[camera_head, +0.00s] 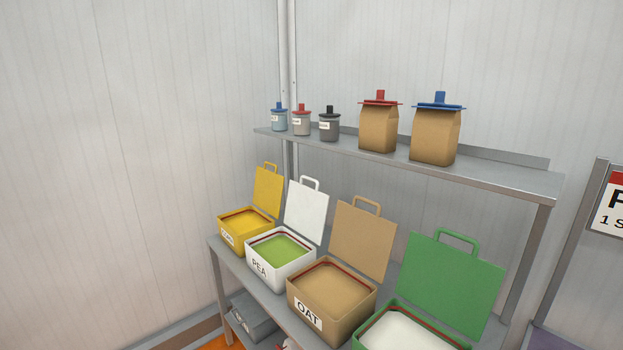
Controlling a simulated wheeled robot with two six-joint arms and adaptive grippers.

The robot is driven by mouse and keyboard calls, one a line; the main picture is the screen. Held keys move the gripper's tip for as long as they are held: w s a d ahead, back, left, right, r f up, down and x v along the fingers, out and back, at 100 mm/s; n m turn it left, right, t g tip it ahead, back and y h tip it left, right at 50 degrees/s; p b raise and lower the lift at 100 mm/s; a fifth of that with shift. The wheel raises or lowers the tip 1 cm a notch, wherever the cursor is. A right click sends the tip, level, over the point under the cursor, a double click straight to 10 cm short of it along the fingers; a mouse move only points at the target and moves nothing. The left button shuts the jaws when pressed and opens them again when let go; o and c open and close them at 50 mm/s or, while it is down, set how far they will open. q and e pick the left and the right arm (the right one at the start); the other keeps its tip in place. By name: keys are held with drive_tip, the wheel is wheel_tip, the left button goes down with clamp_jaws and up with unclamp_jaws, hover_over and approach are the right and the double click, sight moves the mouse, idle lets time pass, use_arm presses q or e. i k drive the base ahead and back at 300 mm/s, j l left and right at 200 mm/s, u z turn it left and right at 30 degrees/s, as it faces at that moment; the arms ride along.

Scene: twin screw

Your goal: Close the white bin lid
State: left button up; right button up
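The white bin (293,273) labelled PEA stands on the middle shelf, between a yellow bin and a tan bin. It is filled with something green, and a red line runs around its inner rim. Its white lid (306,212) stands open, upright and tilted back at the rear of the bin, with a white loop handle (311,181) on its top edge. Neither of my grippers is in view.
The yellow bin (236,236), tan OAT bin (350,314) and green bin (371,346) also have raised lids. An upper shelf (330,143) above holds small canisters and two brown bags (378,130) (435,137). A grey box (254,316) sits below.

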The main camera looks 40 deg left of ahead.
sight(306, 209)
drive_tip(key=j+z, duration=0.15)
drive_tip(key=j, duration=0.6)
drive_tip(key=i+j+z, duration=0.2)
drive_tip(key=j, duration=0.55)
drive_tip(key=k+j+z, duration=0.15)
drive_tip(key=j, duration=0.6)
drive_tip(key=j+z, duration=0.2)
drive_tip(key=j, duration=0.55)
drive_tip(key=k+j+z, duration=0.15)
drive_tip(key=j, duration=0.6)
